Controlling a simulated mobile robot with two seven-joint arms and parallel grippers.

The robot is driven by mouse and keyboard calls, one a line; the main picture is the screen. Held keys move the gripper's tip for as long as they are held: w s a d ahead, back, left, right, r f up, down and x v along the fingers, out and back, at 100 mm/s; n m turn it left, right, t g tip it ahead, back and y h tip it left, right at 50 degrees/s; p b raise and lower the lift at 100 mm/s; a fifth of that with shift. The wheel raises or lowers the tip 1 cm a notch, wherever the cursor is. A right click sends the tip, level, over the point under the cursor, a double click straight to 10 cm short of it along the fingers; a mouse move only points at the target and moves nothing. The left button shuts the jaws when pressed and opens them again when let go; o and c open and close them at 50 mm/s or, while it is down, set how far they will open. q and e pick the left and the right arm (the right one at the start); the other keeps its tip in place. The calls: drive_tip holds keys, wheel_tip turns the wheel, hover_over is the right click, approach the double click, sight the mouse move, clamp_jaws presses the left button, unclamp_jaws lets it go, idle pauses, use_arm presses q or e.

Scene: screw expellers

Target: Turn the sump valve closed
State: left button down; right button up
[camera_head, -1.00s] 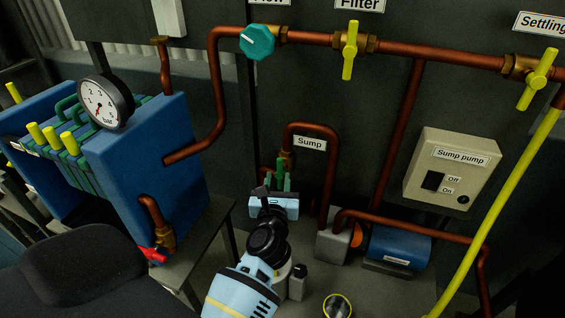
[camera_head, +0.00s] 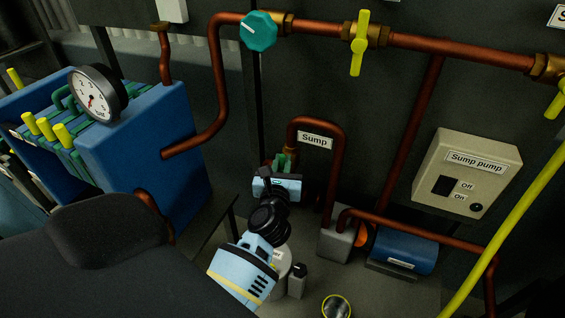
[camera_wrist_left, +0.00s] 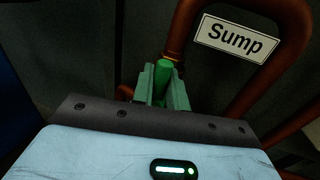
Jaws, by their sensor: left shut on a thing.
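The sump valve's green handle (camera_wrist_left: 163,75) shows upright in the left wrist view, below and left of the Sump label (camera_wrist_left: 236,38). My left gripper (camera_wrist_left: 162,92) is shut on the handle, with a pale green finger on each side of it. In the head view my left gripper (camera_head: 284,162) is at the foot of the copper loop, left of the Sump label (camera_head: 315,140). There the fingers and wrist hide most of the valve. My right gripper is not in view.
The sump pump, a blue cylinder (camera_head: 405,250), lies right of my wrist. Copper pipe (camera_head: 339,185) rises close by on the right. A yellow pipe (camera_head: 505,220) slants on the right.

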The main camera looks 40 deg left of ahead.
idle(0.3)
use_arm(q)
drive_tip(key=m, duration=0.2)
drive_tip(key=shift+w+d+f+m+t+b, duration=0.1)
drive_tip(key=shift+d+m+t+b, duration=0.2)
drive_tip(key=shift+d+m+t, duration=0.1)
drive_tip(key=m+t, duration=0.1)
drive_tip(key=m, duration=0.3)
drive_tip(key=d+f+m+t+h+b, duration=0.1)
drive_tip(key=m, duration=0.3)
drive_tip(key=m+t, duration=0.1)
drive_tip(key=m, duration=0.3)
drive_tip(key=shift+w+d+f+m+h+b, duration=0.2)
drive_tip(key=shift+d+f+m+h+b, duration=0.1)
drive_tip(key=shift+d+b, duration=0.1)
drive_tip(key=shift+f+m+t+h, duration=0.2)
drive_tip(key=shift+m+h, duration=0.25)
drive_tip(key=shift+m, duration=0.85)
drive_tip(key=shift+f+m+t+h, duration=0.2)
drive_tip(key=shift+m+h, duration=0.25)
drive_tip(key=shift+m, duration=1.15)
